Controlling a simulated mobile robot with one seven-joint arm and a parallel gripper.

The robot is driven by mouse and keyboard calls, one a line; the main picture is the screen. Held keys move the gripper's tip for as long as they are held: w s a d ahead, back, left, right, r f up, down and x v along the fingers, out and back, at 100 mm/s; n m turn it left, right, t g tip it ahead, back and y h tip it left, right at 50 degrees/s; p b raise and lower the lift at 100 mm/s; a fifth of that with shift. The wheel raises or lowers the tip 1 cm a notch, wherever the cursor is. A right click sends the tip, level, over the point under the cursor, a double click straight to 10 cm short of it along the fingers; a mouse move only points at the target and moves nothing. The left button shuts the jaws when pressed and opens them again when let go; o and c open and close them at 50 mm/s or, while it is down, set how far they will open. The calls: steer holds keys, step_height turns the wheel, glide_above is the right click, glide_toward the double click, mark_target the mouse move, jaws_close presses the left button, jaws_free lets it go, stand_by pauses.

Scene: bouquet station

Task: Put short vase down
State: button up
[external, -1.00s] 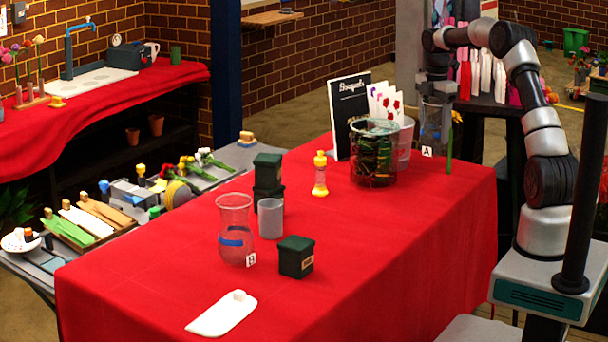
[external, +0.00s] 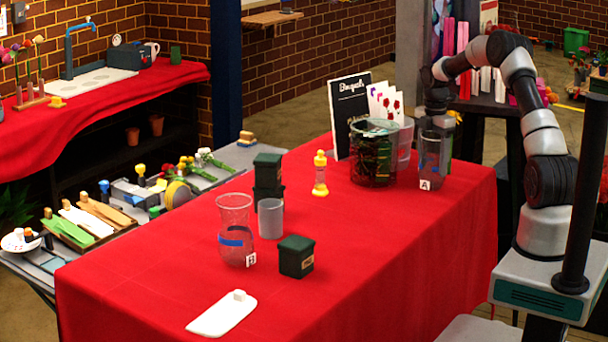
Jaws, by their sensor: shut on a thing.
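The short vase (external: 431,160) is clear glass with a blue band and a white tag marked A. It is upright at the far right part of the red table, beside the large glass container with dark green contents. My gripper (external: 436,115) comes down from above and is shut on the short vase near its rim. The fingertips are small and partly hidden behind the glass. The vase's base is at or very near the tablecloth; I cannot tell whether it touches.
The large glass container (external: 374,168) and a clear cup (external: 405,145) stand close left of the vase. A black sign (external: 350,110) is behind. The red table (external: 400,250) is clear in front.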

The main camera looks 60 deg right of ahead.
steer(key=o, duration=1.6)
steer(key=shift+f, duration=0.1)
steer(key=shift+c, duration=0.2)
step_height(320, 180, up, 12)
steer(key=shift+r, duration=0.2)
